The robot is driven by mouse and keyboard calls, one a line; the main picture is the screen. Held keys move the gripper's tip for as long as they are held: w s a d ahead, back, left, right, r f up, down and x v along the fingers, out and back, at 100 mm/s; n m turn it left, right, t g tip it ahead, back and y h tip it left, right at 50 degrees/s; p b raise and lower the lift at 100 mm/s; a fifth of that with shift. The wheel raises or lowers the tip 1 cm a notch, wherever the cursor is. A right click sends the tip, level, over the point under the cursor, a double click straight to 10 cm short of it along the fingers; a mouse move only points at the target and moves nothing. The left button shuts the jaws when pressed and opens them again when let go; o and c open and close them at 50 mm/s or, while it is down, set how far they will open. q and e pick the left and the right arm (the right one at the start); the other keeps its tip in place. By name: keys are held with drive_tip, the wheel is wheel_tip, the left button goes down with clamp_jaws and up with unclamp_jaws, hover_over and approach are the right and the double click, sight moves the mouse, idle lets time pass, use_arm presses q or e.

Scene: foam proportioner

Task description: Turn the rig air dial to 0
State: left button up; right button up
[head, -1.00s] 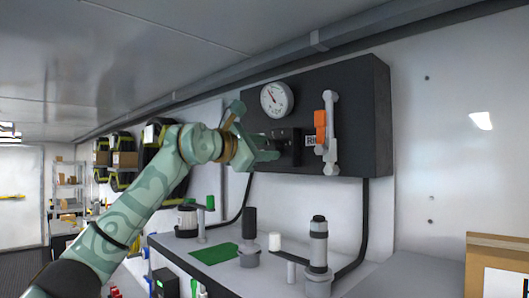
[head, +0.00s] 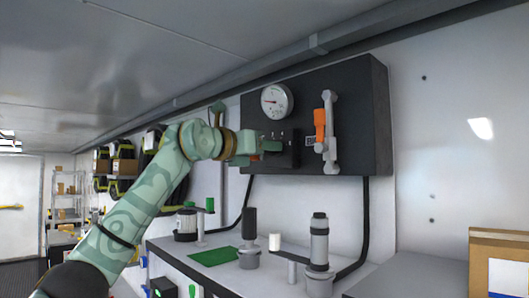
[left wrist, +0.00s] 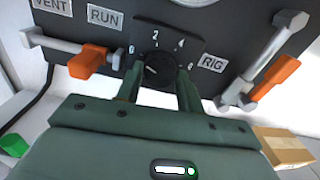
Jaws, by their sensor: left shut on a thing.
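The rig air dial (left wrist: 158,70) is a round black knob on the dark panel, with a scale marked 0, 2, 4 and 6 around its top. A small pale mark shows on the left part of the knob; its exact reading is hard to tell. My left gripper (left wrist: 160,88) is shut on the dial, one finger on each side of it. In the head view the left gripper (head: 272,146) reaches the panel (head: 358,125) from the left and hides the dial. A round white gauge (head: 277,101) sits above it, its needle pointing left. My right gripper is out of view.
Orange-handled valves flank the dial: one at left (left wrist: 88,62) near the RUN label and one at right (left wrist: 275,77) near RIG. Below the panel, a bench (head: 215,272) holds a green mat (head: 212,256) and several upright fittings. A cardboard box (head: 498,240) stands at right.

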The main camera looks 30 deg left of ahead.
use_arm(q)
drive_tip(key=shift+w+f+n, duration=0.1)
drive_tip(key=shift+f+n, duration=0.1)
drive_tip(key=shift+n, duration=0.4)
drive_tip(key=o, duration=1)
drive_tip(key=shift+r, duration=0.1)
drive_tip(key=b+v, duration=0.6)
drive_tip(key=v, duration=1)
